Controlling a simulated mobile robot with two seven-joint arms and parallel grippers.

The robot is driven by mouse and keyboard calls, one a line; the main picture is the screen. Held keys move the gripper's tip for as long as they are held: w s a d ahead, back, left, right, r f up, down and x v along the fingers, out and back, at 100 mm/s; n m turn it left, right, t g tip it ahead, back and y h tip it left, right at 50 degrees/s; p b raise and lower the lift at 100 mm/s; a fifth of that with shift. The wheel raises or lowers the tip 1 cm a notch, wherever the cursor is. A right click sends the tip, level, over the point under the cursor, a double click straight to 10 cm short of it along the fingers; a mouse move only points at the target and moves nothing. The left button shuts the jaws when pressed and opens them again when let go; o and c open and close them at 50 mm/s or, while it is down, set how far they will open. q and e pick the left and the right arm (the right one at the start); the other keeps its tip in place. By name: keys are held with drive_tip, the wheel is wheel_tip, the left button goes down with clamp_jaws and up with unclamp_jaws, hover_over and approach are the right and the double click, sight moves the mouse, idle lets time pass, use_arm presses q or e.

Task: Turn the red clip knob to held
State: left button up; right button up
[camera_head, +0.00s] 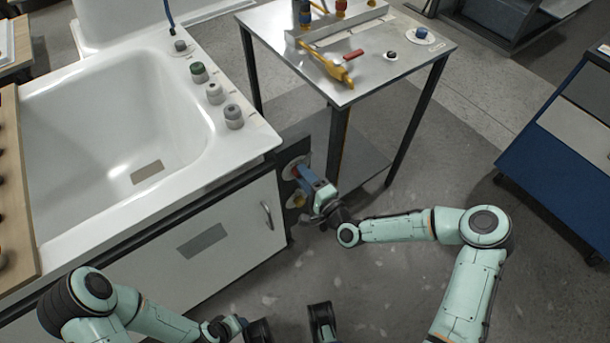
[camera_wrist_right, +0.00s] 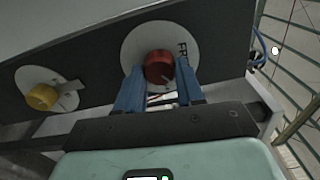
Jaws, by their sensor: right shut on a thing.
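The red clip knob (camera_wrist_right: 159,66) sits on a round pale plate (camera_wrist_right: 146,46) on a dark panel at the end of the tub cabinet. Part of a printed word, starting "FR", shows on the plate to the right of the knob. My right gripper (camera_head: 312,186) is at this panel, its blue fingers on either side of the red knob and shut on it.
A yellow knob (camera_wrist_right: 42,97) on its own pale plate is beside the red one. The white bathtub (camera_head: 110,120) stands at left above a cabinet with a handle (camera_head: 266,215). A metal table (camera_head: 390,65) with dark legs stands just behind my right gripper.

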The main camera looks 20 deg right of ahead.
use_arm(q)
drive_tip(key=shift+s+d+r, duration=0.15)
drive_tip(key=shift+s+r, duration=0.05)
drive_tip(key=shift+s, duration=0.15)
use_arm(e)
drive_tip(key=shift+m, duration=3.3)
drive_tip(key=o, duration=1)
drive_tip(key=shift+o, duration=0.2)
drive_tip(key=shift+s, duration=0.1)
use_arm(q)
drive_tip(key=shift+s+d+r+g+p, duration=0.3)
drive_tip(key=shift+s+r+p, duration=0.2)
drive_tip(key=shift+s, duration=0.15)
drive_tip(key=shift+s+d+r+g+p, duration=0.2)
drive_tip(key=shift+s+d+r+p, duration=0.1)
drive_tip(key=shift+s+r+p, duration=0.25)
use_arm(e)
drive_tip(key=v, duration=1.3)
